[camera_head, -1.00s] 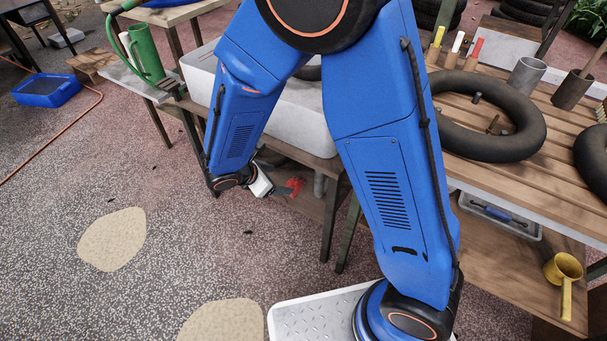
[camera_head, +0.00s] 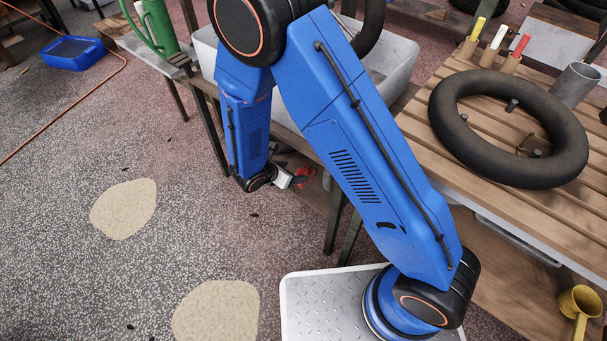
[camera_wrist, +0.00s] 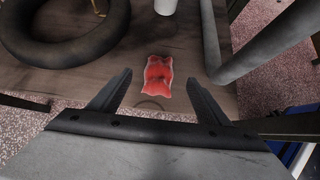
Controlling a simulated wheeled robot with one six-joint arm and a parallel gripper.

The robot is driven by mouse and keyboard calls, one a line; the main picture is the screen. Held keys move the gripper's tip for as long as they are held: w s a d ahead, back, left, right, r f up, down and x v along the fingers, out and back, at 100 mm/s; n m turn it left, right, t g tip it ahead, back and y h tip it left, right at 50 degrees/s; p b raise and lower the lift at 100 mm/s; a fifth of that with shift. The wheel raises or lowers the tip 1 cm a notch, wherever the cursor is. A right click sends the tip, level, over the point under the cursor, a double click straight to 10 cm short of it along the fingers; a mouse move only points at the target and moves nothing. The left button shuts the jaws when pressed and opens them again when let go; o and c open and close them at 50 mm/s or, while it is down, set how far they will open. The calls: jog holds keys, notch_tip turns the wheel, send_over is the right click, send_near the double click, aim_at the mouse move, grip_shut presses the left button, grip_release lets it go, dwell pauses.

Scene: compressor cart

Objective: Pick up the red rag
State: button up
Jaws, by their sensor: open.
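The red rag (camera_wrist: 158,76) lies crumpled on a brown wooden shelf (camera_wrist: 95,78) in the wrist view. A small part of the rag (camera_head: 306,174) also shows in the head view, low beneath the white basin. My gripper (camera_wrist: 158,82) is open in the wrist view, with one dark finger on each side of the rag's near end. The jaws are empty, and I cannot tell how far above the rag they are. In the head view my gripper (camera_head: 298,179) is small and partly hidden by the shelf area and arm.
A black inner tube (camera_wrist: 62,28) lies left of the rag, and a white cylinder (camera_wrist: 165,6) stands behind it. A grey pipe (camera_wrist: 258,48) runs close on the right. The white basin (camera_head: 402,68) is above. A second tube (camera_head: 508,128) lies on the slatted bench (camera_head: 415,130).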

aim_at(303, 172)
jog(key=shift+x, duration=4.55)
jog(key=shift+s+a+f, duration=0.15)
jog(key=shift+f, duration=0.05)
jog(key=c, duration=1.1)
